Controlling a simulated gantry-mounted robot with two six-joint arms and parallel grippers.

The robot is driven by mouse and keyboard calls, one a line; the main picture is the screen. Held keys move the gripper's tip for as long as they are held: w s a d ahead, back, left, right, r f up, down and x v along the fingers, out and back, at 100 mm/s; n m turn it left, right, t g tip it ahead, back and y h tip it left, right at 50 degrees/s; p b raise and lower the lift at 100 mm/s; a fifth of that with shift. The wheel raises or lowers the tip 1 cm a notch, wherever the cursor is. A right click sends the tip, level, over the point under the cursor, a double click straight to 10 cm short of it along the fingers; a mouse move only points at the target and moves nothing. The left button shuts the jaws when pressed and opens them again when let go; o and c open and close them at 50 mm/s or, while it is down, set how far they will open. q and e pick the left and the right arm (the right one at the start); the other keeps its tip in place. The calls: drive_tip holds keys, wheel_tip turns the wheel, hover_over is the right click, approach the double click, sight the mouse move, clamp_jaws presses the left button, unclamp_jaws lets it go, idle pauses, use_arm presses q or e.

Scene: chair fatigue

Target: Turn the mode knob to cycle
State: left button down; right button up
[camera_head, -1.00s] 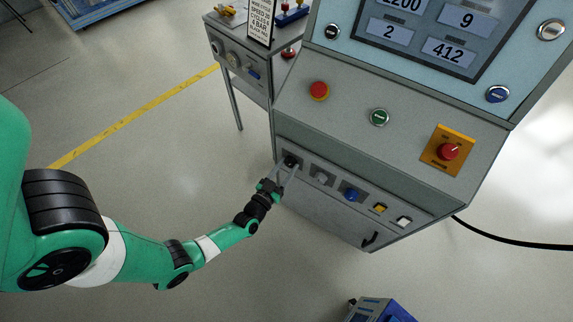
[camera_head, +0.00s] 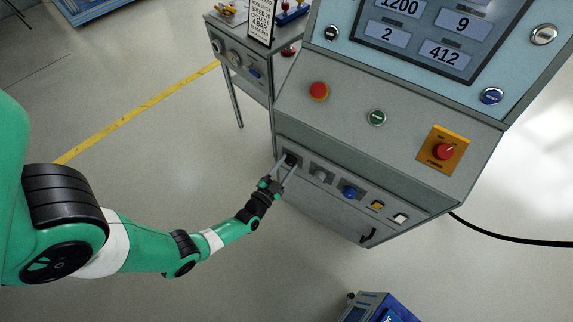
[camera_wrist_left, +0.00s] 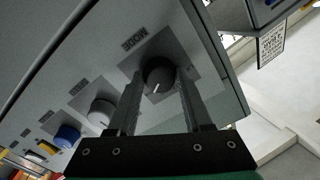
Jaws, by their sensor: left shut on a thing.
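The mode knob is a dark round knob with a white pointer line, under the label MODE, in the left wrist view (camera_wrist_left: 158,76). In the head view the knob (camera_head: 291,158) is the leftmost control on the console's lower front panel (camera_head: 330,205). My left gripper (camera_head: 283,168) reaches it from the lower left. In the left wrist view the two fingers of my left gripper (camera_wrist_left: 160,95) stand on either side of the knob and are shut on it. The pointer line points down and slightly left in that view. My right gripper is in neither view.
Beside the mode knob are a grey knob (camera_head: 319,174), a blue knob (camera_head: 350,192), a yellow button (camera_head: 377,205) and a white button (camera_head: 400,218). Above are a red button (camera_head: 319,91), a green button (camera_head: 376,118) and a red switch on yellow (camera_head: 443,151).

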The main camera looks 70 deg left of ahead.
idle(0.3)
use_arm(q)
drive_tip(key=shift+c, duration=1.6)
unclamp_jaws()
drive_tip(key=shift+s+d, duration=0.2)
drive_tip(key=shift+s, duration=0.05)
drive_tip(key=p+v, duration=0.3)
drive_tip(key=v, duration=0.8)
drive_tip(key=shift+r, duration=0.1)
